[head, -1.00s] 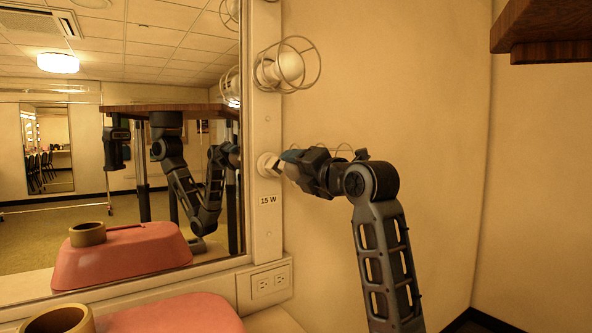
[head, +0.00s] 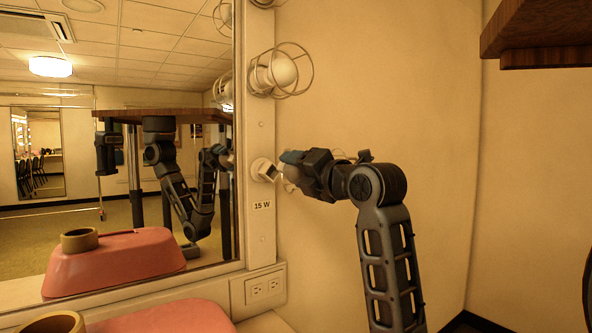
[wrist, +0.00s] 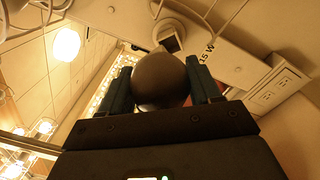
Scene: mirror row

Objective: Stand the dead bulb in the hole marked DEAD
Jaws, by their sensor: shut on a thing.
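The bulb (wrist: 163,80) is a dark, rounded shape between the two fingers of my gripper (wrist: 163,88) in the wrist view. My gripper (head: 288,163) is shut on it in the head view, just right of the socket (head: 263,170) above the 15 W label. A small gap shows between socket and gripper. The socket mouth (wrist: 171,38) looks dark and open past the bulb in the wrist view. Most of the bulb is hidden by the fingers in the head view. No DEAD marking or hole can be made out.
A caged bulb (head: 277,72) sits above the socket on the mirror frame. A pink block (head: 165,318) and a tan ring-shaped cup (head: 50,322) stand low at the left, reflected in the mirror. A wooden shelf (head: 540,45) juts in at upper right. The wall right of my arm is bare.

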